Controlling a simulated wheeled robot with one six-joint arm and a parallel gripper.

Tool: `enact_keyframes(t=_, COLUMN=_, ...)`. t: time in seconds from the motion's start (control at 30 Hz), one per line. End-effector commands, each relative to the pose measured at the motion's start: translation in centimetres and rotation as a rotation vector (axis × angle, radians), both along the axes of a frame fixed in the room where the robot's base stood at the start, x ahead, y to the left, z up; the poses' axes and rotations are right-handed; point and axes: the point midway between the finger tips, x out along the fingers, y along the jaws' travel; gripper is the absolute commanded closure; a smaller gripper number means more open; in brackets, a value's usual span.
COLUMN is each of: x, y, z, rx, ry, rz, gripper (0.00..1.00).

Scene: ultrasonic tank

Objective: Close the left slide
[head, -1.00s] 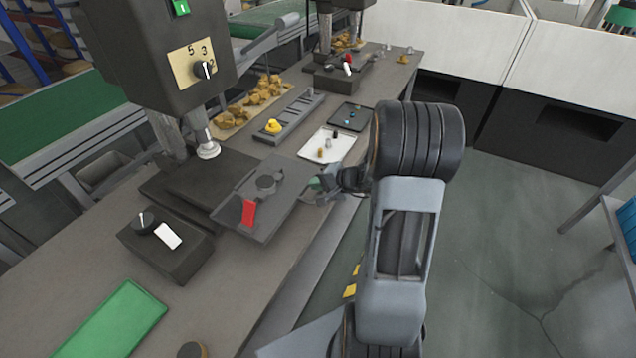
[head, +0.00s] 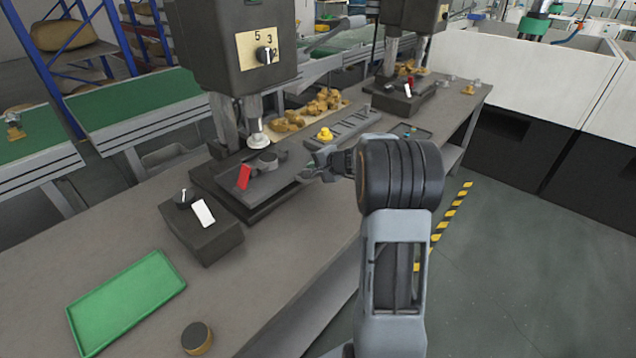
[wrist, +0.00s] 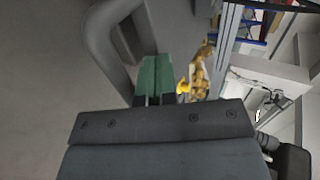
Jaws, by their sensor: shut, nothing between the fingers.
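The left slide (head: 272,182) is a dark flat plate on the base of the left press (head: 232,55). It carries a red block (head: 244,177) and a round dark disc (head: 264,161). The slide lies mostly over the press base, with the disc close below the press ram (head: 258,138). My gripper (head: 314,164) is shut at the slide's front right end, with nothing seen between the fingers. Whether it touches the slide is unclear.
A control box (head: 203,232) with a white switch stands before the press. A green tray (head: 125,300) and a round dark-topped piece (head: 197,338) lie nearer. A grey rack (head: 345,132) with a yellow piece stands behind my gripper. Open floor lies right of the bench.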

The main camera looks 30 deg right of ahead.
Motion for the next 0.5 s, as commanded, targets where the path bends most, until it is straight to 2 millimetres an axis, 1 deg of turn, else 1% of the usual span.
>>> enact_keyframes(t=0.03, x=0.8, y=0.3, z=-0.3, rx=-0.002, ry=-0.001, rz=0.001, gripper=1.00)
enact_keyframes(t=0.1, x=1.7, y=0.7, z=-0.2, rx=-0.001, ry=-0.001, rz=0.000, gripper=1.00)
enact_keyframes(t=0.2, x=2.7, y=1.1, z=-0.1, rx=-0.002, ry=-0.001, rz=0.001, gripper=1.00)
enact_keyframes(t=0.33, x=3.5, y=1.6, z=-0.1, rx=-0.002, ry=0.000, rz=0.002, gripper=1.00)
enact_keyframes(t=0.5, x=3.9, y=1.7, z=0.1, rx=-0.001, ry=0.000, rz=0.002, gripper=1.00)
